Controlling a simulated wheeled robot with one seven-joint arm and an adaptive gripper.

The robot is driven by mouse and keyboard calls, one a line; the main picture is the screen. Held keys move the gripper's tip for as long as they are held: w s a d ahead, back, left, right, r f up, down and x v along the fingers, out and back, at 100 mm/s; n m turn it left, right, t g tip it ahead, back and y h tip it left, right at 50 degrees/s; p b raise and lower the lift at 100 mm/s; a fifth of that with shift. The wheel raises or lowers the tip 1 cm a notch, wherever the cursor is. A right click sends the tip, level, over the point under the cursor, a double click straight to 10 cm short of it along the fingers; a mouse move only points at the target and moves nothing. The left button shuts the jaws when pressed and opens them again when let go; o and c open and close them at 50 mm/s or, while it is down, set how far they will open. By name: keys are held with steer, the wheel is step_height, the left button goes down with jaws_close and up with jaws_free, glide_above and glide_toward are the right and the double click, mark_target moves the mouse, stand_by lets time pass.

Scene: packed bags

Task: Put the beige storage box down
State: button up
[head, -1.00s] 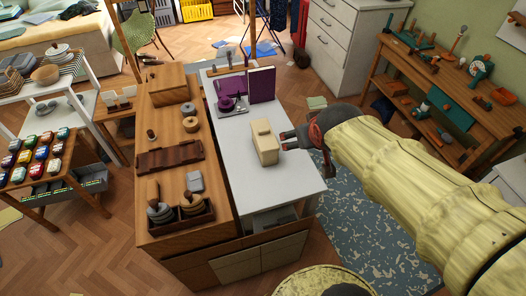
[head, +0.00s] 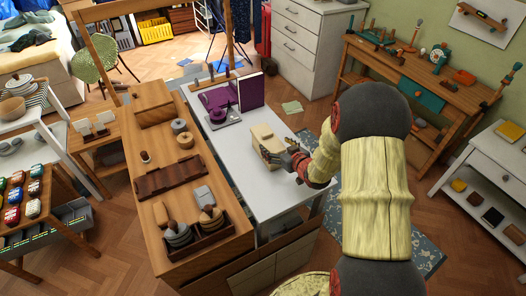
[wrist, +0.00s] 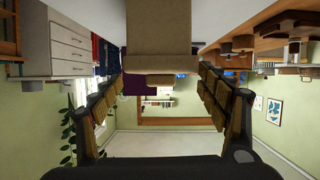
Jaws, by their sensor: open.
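The beige storage box (head: 267,141) stands upright on the white counter top (head: 240,168) in the head view. It also shows in the wrist view (wrist: 160,35), which looks upside down, in the middle near the top. My gripper (head: 285,157) is just to the right of the box. In the wrist view its two fingers (wrist: 160,74) are spread apart, one on each side of the box's near end. I cannot tell whether a fingertip touches the box. Nothing is clamped between them.
A purple book (head: 251,91) and a purple item on a tray (head: 218,115) stand behind the box. A wooden counter with a dark brown tray (head: 171,180) and several stacked pieces adjoins on the left. The white top nearer the front is clear.

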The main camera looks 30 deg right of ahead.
steer(key=shift+s+d+f, duration=0.15)
steer(key=shift+d+f, duration=0.1)
steer(key=shift+f, duration=0.3)
steer(key=shift+a+f, duration=0.1)
steer(key=shift+f, duration=0.15)
steer(key=shift+a+f, duration=0.1)
steer(key=shift+f, duration=0.05)
steer(key=b+x, duration=0.2)
steer(key=x, duration=0.5)
steer(key=shift+w+a+f+b, duration=0.1)
steer(key=shift+w+f+b, duration=0.05)
steer(key=shift+w+b, duration=0.2)
steer(key=shift+s, duration=0.1)
steer(key=c, duration=0.3)
steer(key=c, duration=1.2)
